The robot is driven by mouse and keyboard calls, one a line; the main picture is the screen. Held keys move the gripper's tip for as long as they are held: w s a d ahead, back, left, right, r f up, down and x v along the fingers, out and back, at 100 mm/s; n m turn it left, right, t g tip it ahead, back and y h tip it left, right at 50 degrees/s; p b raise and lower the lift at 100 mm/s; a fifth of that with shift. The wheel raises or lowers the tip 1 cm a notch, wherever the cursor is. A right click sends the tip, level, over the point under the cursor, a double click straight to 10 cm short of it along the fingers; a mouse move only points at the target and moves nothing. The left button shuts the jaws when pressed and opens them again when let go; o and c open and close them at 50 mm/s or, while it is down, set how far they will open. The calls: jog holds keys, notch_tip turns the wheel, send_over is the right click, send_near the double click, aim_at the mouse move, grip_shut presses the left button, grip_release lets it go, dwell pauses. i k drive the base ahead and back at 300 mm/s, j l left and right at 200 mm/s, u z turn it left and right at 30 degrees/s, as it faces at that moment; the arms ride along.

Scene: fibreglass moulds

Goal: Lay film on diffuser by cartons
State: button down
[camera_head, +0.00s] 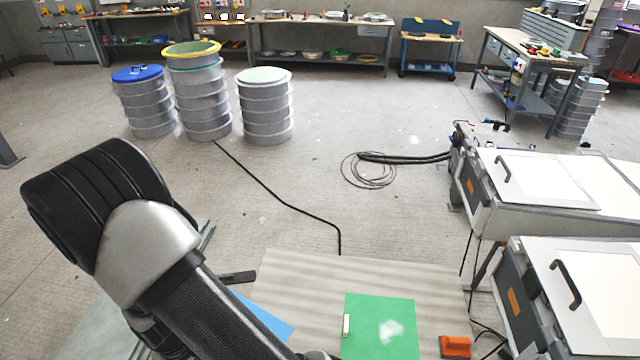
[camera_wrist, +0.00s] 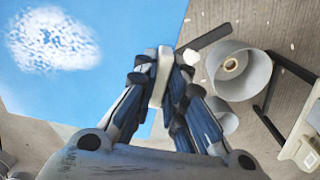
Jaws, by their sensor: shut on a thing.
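In the wrist view my gripper (camera_wrist: 163,75) is shut on a white tab (camera_wrist: 161,74) at the edge of a blue sheet (camera_wrist: 120,30), which seems to be the film. The sheet has a mottled white patch. In the head view a strip of the blue sheet (camera_head: 265,318) shows beside my arm, which hides my gripper. A green sheet (camera_head: 375,340) with a similar white tab (camera_head: 346,325) and white patch lies on a pale striped surface. I cannot pick out the diffuser or the cartons with certainty.
An orange block (camera_head: 455,347) sits right of the green sheet. White-lidded units (camera_head: 545,180) stand at the right. Ringed stacks (camera_head: 265,108) stand at the back left. A black cable (camera_head: 275,195) crosses the open floor. A grey round part (camera_wrist: 238,70) shows in the wrist view.

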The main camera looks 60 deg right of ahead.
aim_at(619, 291)
jog(key=k+z, duration=0.15)
jog(key=k, duration=0.7)
jog(key=k+l+z, duration=0.15)
jog(key=k, duration=0.75)
